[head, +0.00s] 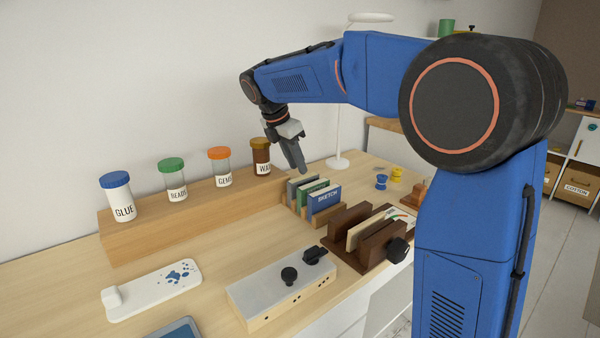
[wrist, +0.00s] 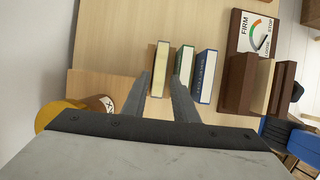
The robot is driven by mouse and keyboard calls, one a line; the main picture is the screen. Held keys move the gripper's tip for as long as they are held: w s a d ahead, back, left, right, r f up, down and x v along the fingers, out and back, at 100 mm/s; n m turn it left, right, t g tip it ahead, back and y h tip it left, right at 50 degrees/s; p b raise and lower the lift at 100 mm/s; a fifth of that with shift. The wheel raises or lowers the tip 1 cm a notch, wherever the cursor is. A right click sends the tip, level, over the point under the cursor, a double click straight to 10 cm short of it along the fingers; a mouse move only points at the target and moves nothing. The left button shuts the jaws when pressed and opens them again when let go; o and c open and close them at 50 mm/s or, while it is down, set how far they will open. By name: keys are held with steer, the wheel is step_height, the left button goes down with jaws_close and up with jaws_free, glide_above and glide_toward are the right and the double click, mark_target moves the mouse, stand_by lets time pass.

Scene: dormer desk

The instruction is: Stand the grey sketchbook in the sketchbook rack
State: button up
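The grey sketchbook (head: 296,188) stands upright at the far end of a short row of books in the head view. It shows from above as a cream-paged block with a grey edge in the wrist view (wrist: 160,70). My gripper (head: 302,170) is just above it, pointing down. The gripper's fingers (wrist: 162,78) are open, one on each side of the grey sketchbook; I cannot tell whether they touch it. A light wooden rack (head: 306,217) is under the row; its slots are mostly hidden.
A green book (head: 309,192) and a blue SKETCH book (head: 325,199) stand close beside the grey one. A dark brown holder (head: 343,256) with a cream panel is nearer right.

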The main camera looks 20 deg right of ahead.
steer(key=v, duration=0.7)
steer(key=shift+r, duration=0.2)
steer(key=shift+a, duration=0.1)
